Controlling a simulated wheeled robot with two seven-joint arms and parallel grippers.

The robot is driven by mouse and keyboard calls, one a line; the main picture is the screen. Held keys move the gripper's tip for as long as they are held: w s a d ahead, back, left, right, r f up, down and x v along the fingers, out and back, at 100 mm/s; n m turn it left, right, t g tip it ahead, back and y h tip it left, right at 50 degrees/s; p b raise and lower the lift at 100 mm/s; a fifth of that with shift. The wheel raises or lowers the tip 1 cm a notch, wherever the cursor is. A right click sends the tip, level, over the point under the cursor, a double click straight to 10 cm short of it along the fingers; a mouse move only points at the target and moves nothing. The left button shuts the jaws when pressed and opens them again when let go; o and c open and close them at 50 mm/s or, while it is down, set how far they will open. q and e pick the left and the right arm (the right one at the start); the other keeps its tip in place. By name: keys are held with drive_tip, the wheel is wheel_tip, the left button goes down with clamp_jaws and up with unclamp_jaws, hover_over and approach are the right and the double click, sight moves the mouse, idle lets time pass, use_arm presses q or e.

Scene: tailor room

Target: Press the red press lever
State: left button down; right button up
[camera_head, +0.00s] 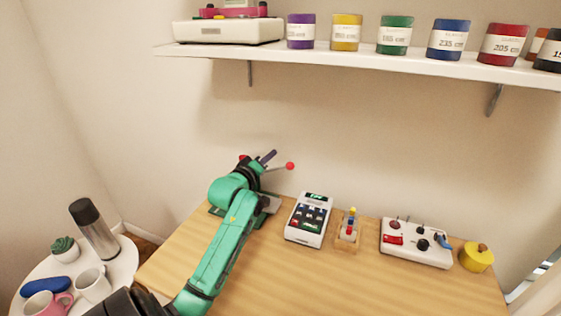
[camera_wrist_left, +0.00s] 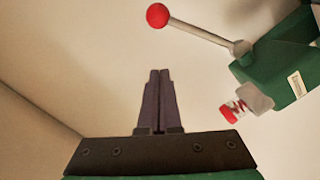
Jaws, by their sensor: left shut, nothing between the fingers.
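The press lever is a thin metal rod with a red ball (camera_head: 290,166) at its end. In the head view it sticks out to the right from behind my left gripper (camera_head: 268,156). In the left wrist view the red ball (camera_wrist_left: 157,15) is at the top, and the rod runs to the green press body (camera_wrist_left: 285,75) at the right. My left gripper (camera_wrist_left: 160,75) is shut and empty there, its dark fingertips below the ball in the picture and apart from it. My green arm hides most of the press in the head view. My right gripper is out of view.
On the wooden table (camera_head: 270,290), right of the press, are a white keypad device (camera_head: 308,219), a small wooden stand (camera_head: 348,230), a white control box (camera_head: 415,243) and a yellow pot (camera_head: 476,257). A shelf (camera_head: 360,58) with jars hangs above. A side table holds a flask (camera_head: 95,229).

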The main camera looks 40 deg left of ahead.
use_arm(q)
drive_tip(key=w+d+f, duration=0.2)
drive_tip(key=shift+d+f+p, duration=0.3)
drive_tip(key=shift+p, duration=0.05)
drive_tip(key=shift+w, duration=0.1)
